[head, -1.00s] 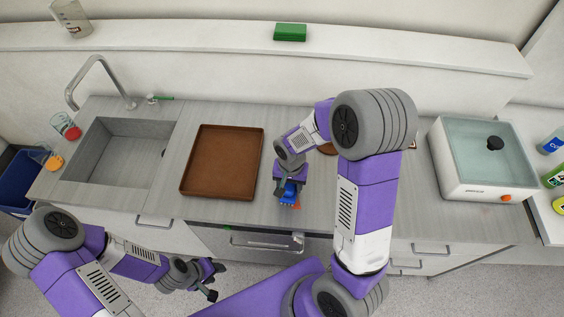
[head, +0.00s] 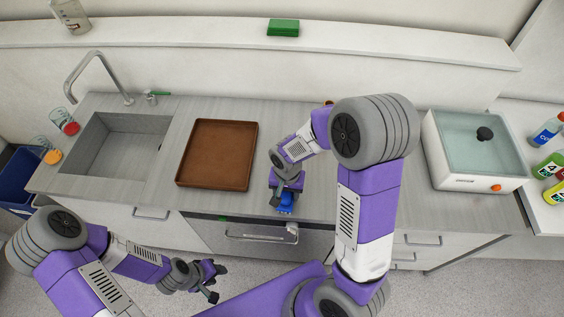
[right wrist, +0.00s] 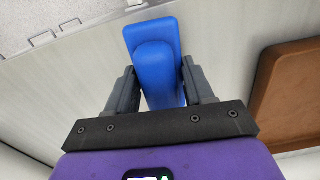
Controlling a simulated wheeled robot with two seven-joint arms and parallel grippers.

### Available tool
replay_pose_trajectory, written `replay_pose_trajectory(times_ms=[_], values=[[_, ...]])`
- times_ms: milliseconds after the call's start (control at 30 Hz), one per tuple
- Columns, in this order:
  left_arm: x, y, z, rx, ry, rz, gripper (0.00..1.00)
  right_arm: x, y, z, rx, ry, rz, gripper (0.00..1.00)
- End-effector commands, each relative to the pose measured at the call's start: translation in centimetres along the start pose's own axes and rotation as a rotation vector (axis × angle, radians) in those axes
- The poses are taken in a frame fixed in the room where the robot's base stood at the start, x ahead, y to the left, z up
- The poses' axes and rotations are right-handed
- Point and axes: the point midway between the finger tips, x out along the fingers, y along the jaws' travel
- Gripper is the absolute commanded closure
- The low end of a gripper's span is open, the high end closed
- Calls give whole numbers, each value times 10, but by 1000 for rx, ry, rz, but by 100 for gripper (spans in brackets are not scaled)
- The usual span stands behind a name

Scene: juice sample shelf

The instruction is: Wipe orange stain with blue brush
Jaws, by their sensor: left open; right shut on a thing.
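My right gripper (head: 285,188) is shut on the blue brush (head: 286,203) and holds it low at the counter's front edge, right of the brown tray. The right wrist view shows the brush (right wrist: 155,65) between both fingers, over the grey counter. I cannot tell if the brush touches the surface. No orange stain shows in either view now; whether it is under the brush or gone I cannot tell. My left gripper (head: 217,283) is open and empty, in front of the counter and below its top.
The brown tray (head: 250,150) lies left of the brush, with the sink (head: 100,165) further left. A white appliance with a glass lid (head: 455,183) stands at the right. Bottles (head: 545,132) stand at the far right. Counter around the brush is clear.

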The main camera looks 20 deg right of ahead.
Motion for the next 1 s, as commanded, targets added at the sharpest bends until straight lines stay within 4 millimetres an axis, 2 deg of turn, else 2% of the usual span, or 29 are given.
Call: replay_pose_trajectory(times_ms=[100, 233, 800, 1000], values=[[-1, 0, 0, 0, 0, 0, 57, -2, -4, 5, -3, 0, 0, 86], [-13, 5, 0, 0, 0, 0, 57, -27, -5, 4, -5, 2, -3, 86], [-51, 19, 2, 0, 0, 0, 57, -76, -10, 5, -19, 1, -1, 86], [-56, 21, 2, 0, 0, 0, 57, -82, -10, 5, -21, 0, 0, 86]])
